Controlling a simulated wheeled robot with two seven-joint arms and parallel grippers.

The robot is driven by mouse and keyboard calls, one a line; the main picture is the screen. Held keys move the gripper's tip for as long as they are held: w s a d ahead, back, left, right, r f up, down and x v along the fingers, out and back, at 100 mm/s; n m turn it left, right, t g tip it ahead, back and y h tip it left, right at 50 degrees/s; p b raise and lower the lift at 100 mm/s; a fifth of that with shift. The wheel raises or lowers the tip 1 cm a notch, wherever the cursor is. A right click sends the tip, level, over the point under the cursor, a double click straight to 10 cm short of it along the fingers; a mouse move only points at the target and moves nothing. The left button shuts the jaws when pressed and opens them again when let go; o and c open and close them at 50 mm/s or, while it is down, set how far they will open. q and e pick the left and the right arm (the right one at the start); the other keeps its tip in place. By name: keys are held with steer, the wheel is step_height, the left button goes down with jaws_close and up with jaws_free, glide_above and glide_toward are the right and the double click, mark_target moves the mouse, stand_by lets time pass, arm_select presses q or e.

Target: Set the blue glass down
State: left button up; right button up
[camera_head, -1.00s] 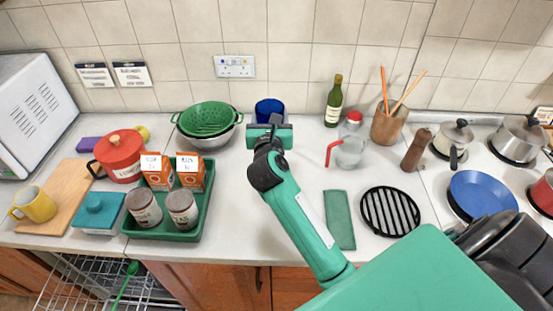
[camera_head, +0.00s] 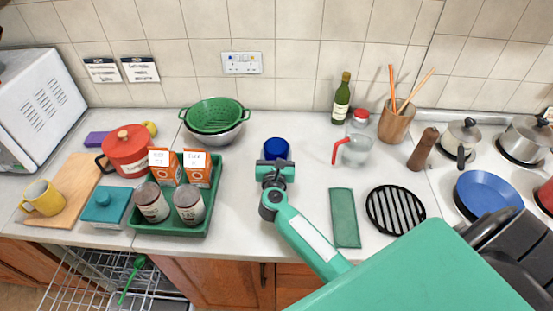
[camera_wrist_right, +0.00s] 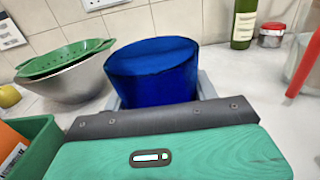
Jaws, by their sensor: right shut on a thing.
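The blue glass (camera_head: 276,149) is over the middle of the white counter, between the colander and the measuring jug. It also shows upright and large in the right wrist view (camera_wrist_right: 152,75). My right gripper (camera_head: 275,164) is shut on the glass from the front. The gripper body hides the lower front of the glass, so I cannot tell whether its base touches the counter. My left gripper is in neither view.
A green colander in a steel bowl (camera_head: 216,136) stands to the left. The counter (camera_head: 300,128) around the glass is clear.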

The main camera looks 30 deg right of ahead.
steer(key=shift+f, duration=1.7)
steer(key=shift+f, duration=0.1)
steer(key=o, duration=0.8)
steer(key=shift+f, duration=0.1)
steer(key=shift+c, duration=0.2)
steer(key=o, duration=0.4)
steer(key=shift+o, duration=0.2)
